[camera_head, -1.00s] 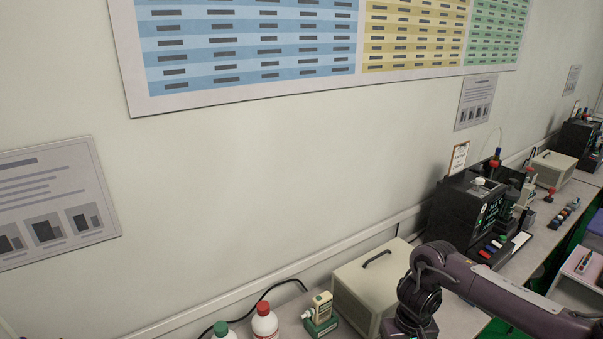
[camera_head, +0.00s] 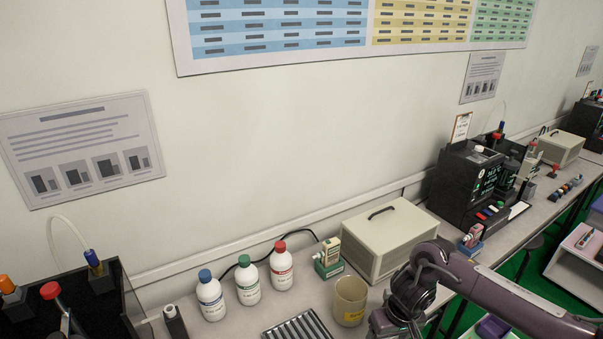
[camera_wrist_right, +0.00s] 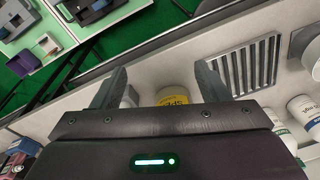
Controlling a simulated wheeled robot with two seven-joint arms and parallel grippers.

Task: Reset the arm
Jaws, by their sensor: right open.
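My right arm (camera_head: 490,292) comes in from the right in the head view, bent above the bench's front edge. My right gripper (camera_wrist_right: 160,88) shows in the right wrist view with its two fingers spread apart and nothing held between them. A beaker with a yellow label (camera_wrist_right: 178,97) shows beyond and between the fingers, apart from them as far as I can tell. In the head view the same beaker (camera_head: 349,300) stands on the bench (camera_head: 385,292) just left of my right arm. My left gripper is in neither view.
A beige box (camera_head: 389,240) and a handheld tester (camera_head: 328,258) in a green stand are behind the beaker. Bottles with blue (camera_head: 211,296), green (camera_head: 248,281) and red (camera_head: 281,266) caps and a slotted rack (camera_head: 298,329) are to its left. A black instrument (camera_head: 468,185) stands farther right.

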